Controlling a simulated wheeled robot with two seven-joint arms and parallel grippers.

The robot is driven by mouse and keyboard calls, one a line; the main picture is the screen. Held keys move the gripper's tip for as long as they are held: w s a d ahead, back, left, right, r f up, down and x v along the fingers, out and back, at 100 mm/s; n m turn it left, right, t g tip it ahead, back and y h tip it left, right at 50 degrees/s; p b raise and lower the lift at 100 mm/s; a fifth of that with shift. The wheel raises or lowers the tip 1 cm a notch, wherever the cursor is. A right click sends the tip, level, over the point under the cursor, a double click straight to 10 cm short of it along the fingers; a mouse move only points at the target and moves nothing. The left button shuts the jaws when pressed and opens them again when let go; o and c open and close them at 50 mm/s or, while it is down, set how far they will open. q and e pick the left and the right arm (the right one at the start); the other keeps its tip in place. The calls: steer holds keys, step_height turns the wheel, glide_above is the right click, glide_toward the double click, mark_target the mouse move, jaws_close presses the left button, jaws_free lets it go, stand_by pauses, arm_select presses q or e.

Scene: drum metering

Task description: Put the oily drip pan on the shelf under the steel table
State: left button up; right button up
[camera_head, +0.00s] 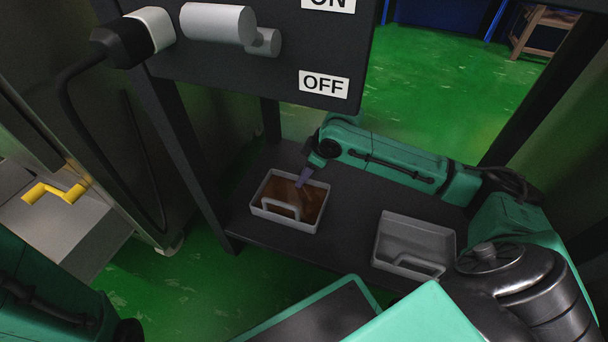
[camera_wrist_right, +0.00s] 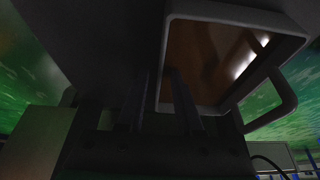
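The oily drip pan (camera_head: 268,212) is a light grey tray with brown oil inside and a loop handle on its near side. It sits level on the dark shelf (camera_head: 345,235) under the steel table. My right gripper (camera_head: 303,179) reaches down at the pan's far wall. In the right wrist view my gripper (camera_wrist_right: 160,95) has its fingers apart, with the wall of the pan (camera_wrist_right: 163,75) between them, one finger over the oil and one outside. Contact with the wall cannot be made out. My left arm shows at the lower left; its gripper is out of view.
A second, empty grey pan (camera_head: 414,240) sits on the shelf to the right. A dark panel with ON and OFF labels (camera_head: 324,85) hangs above. A table leg (camera_head: 180,150) stands left of the oily pan.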

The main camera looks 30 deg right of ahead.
steer(key=p+v, duration=0.5)
steer(key=v, duration=0.2)
steer(key=shift+r, duration=0.25)
